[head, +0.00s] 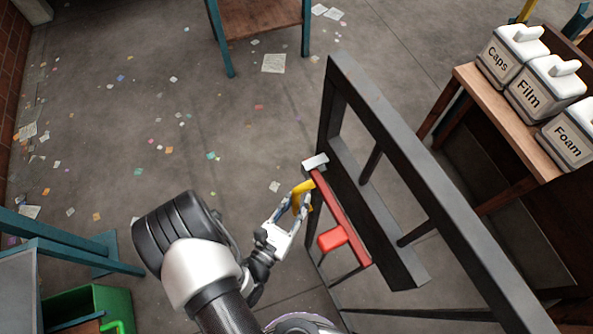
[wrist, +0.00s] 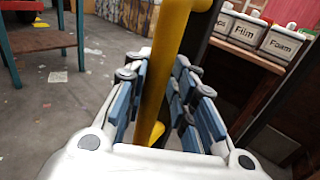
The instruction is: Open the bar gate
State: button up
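The bar gate (head: 437,188) is a dark metal frame that runs diagonally across the right half of the head view. A red bar (head: 338,213) with a red block and a pale end piece sits along its near edge. A yellow handle (head: 302,191) stands at the upper part of the red bar. My gripper (head: 296,203) is at this handle. In the wrist view the yellow handle (wrist: 169,65) passes between the blue finger pads of my gripper (wrist: 163,85), which look shut on it. The contact on the far sides of the handle is hidden.
A wooden shelf (head: 500,115) with white bins labelled Caps, Film (head: 540,92) and Foam stands right of the gate. A teal-legged table (head: 255,18) is at the top. A green crate (head: 105,303) is at lower left. Open floor with paper scraps lies left.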

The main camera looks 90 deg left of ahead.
jog(key=o, duration=0.3)
jog(key=shift+o, duration=0.2)
jog(key=shift+s, duration=0.1)
jog(key=shift+s+d, duration=0.1)
jog(key=v, duration=1.1)
jog(key=shift+d, duration=0.35)
jog(key=shift+s+d, duration=0.1)
jog(key=shift+s, duration=0.05)
